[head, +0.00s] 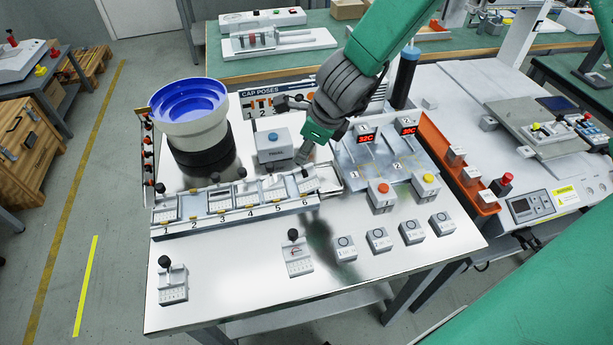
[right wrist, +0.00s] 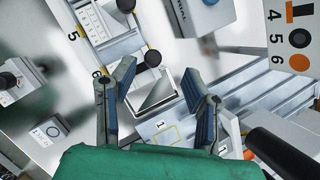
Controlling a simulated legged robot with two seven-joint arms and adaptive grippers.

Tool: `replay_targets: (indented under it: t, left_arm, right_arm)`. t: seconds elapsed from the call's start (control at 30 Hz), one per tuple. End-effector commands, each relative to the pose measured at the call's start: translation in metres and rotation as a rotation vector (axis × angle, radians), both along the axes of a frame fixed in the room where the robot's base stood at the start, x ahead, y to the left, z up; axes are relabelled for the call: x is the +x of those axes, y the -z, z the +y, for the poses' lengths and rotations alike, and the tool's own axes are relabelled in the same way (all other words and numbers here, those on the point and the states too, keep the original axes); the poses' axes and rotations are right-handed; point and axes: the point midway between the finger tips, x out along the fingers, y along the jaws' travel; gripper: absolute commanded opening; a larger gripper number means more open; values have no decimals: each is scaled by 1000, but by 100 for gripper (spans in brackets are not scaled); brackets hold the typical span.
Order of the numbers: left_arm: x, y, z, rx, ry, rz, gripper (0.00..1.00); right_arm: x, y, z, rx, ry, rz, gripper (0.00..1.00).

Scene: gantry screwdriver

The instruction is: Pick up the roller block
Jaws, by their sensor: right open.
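My right gripper (head: 312,150) reaches down from the top of the head view over the right end of the numbered rail. In the right wrist view its two fingers (right wrist: 160,108) are apart and empty. Between and just beyond the fingertips lies a pale metallic block (right wrist: 158,92) with a slanted face, close to label 6; it may be the roller block, but I cannot tell for sure. In the head view a pale block (head: 325,178) shows at the rail's right end, partly below the gripper. My left gripper is not in view.
The numbered rail (head: 240,222) holds several small blocks. A blue bowl feeder (head: 190,105) stands behind it at left. A grey-blue box (head: 273,146) stands close beside the gripper. Two temperature displays (head: 367,138) and an orange tray (head: 452,165) are to the right. The front table is partly clear.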

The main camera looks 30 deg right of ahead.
Motion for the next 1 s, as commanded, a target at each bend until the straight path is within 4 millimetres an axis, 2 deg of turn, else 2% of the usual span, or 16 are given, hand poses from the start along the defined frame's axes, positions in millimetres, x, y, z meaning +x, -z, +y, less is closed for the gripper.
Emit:
replay_targets:
  t: [0.07, 0.3, 0.4, 0.7, 0.77, 0.8, 0.83, 1.0]
  left_arm:
    - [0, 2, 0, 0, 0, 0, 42]
    - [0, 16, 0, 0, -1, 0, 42]
    - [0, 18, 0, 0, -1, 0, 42]
    - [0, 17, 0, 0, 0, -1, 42]
    - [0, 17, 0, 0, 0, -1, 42]
    - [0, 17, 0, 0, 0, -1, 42]
    - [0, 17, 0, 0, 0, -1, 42]
    - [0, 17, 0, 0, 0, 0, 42]
  right_arm:
    - [1, 4, 2, -1, -1, -1, 41]
    - [8, 40, 2, 1, -2, 1, 41]
    - [13, 49, 3, 1, -1, 1, 41]
    - [14, 51, 4, 2, -2, -1, 41]
    - [15, 51, 4, 1, -1, 0, 20]
    - [15, 51, 4, 1, -1, 0, 6]
    - [15, 51, 5, 0, -1, -1, 0]
    - [15, 51, 5, -1, -2, -2, 0]
